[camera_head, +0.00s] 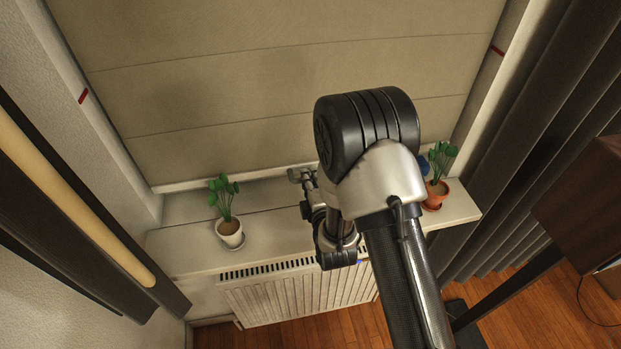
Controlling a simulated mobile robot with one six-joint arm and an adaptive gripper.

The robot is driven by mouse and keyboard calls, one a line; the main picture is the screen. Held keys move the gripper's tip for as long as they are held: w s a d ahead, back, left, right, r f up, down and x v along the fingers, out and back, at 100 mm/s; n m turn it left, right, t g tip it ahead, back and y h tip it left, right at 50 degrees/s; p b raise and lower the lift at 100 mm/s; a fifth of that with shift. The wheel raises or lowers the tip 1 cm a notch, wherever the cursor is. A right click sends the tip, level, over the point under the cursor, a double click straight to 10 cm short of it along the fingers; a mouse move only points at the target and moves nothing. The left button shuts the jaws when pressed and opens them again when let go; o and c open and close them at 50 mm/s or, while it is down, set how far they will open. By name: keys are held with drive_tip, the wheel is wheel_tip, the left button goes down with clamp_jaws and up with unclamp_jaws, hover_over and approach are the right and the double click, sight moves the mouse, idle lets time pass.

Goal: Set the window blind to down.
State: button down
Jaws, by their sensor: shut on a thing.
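The beige window blind (230,85) hangs across the window in wide panels with seams. Its pale bottom bar (215,181) is low, just above the back of the white sill, and well below the red marks on the side frames. My gripper (301,175) is at the middle of this bar and shut on it. The fingertips are small in view, and my arm hides the right part of the bar.
On the sill (190,245), a plant in a white pot (230,233) stands left of my gripper. A plant in a terracotta pot (436,195) stands right, close to my arm, with a blue thing (424,164) behind. A radiator (290,295) is below; dark curtains (535,120) hang at the right.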

idle(0.3)
wheel_tip(320, 180, down, 5)
drive_tip(key=b, duration=0.5)
drive_tip(key=shift+s, duration=0.1)
drive_tip(key=c, duration=1.7)
unclamp_jaws()
drive_tip(key=shift+o, duration=0.5)
drive_tip(key=shift+r, duration=0.1)
drive_tip(key=v, duration=0.7)
drive_tip(key=shift+s+d, duration=0.1)
drive_tip(key=shift+s, duration=0.05)
